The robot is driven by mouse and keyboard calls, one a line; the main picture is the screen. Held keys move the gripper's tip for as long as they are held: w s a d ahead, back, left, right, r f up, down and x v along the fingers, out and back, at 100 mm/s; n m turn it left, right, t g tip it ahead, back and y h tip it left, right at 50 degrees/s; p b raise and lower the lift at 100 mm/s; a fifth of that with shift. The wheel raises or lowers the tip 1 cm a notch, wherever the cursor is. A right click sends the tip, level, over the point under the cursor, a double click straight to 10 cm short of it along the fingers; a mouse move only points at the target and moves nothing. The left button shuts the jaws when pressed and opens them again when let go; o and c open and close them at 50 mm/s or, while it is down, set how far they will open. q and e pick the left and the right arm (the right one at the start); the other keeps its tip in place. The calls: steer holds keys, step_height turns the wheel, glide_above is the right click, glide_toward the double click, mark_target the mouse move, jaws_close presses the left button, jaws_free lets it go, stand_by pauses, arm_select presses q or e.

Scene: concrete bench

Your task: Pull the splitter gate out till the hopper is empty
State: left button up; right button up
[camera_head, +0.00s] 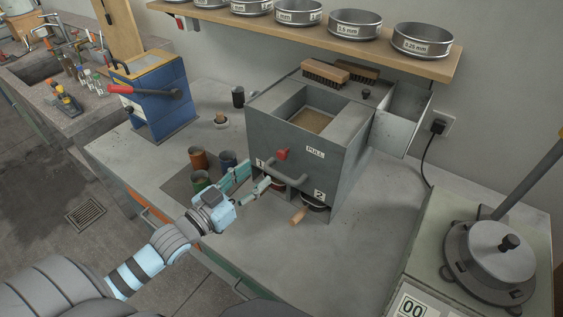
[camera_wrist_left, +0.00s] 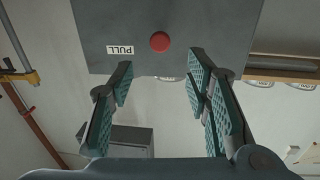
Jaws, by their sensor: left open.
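The grey splitter box (camera_head: 335,155) stands on the bench. Its top hopper (camera_head: 290,105) is an open recess with brown granular material (camera_head: 312,120) inside. A red knob (camera_head: 281,154) sits on the front face near a PULL label (camera_head: 315,152); the knob also shows in the left wrist view (camera_wrist_left: 160,41). My left gripper (camera_head: 258,174) is open and empty, just in front of the box's lower left front. In the left wrist view its fingers (camera_wrist_left: 160,62) are spread on either side below the knob, apart from it.
Pans sit in the openings marked 1 and 2 (camera_head: 320,195); a wooden handle (camera_head: 298,217) sticks out. Several small cups (camera_head: 199,159) stand left of the gripper. Brushes (camera_head: 325,72) lie on the box. The front bench is clear.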

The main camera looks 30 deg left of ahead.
mark_target(280, 157)
arm_select(q)
steer(key=b+x, duration=0.1)
steer(key=x, duration=0.2)
steer(key=b+x, duration=0.2)
steer(key=x, duration=0.1)
steer(key=b+x, duration=0.2)
steer(key=x, duration=0.2)
steer(key=shift+a+f, duration=0.1)
steer(key=shift+f, duration=0.3)
steer(key=shift+w+d+r, duration=0.1)
steer(key=shift+w+d, duration=0.1)
steer(key=shift+w, duration=0.2)
arm_select(e)
step_height(280, 157, down, 8)
steer(key=shift+r, duration=0.25)
arm_select(q)
jaws_close()
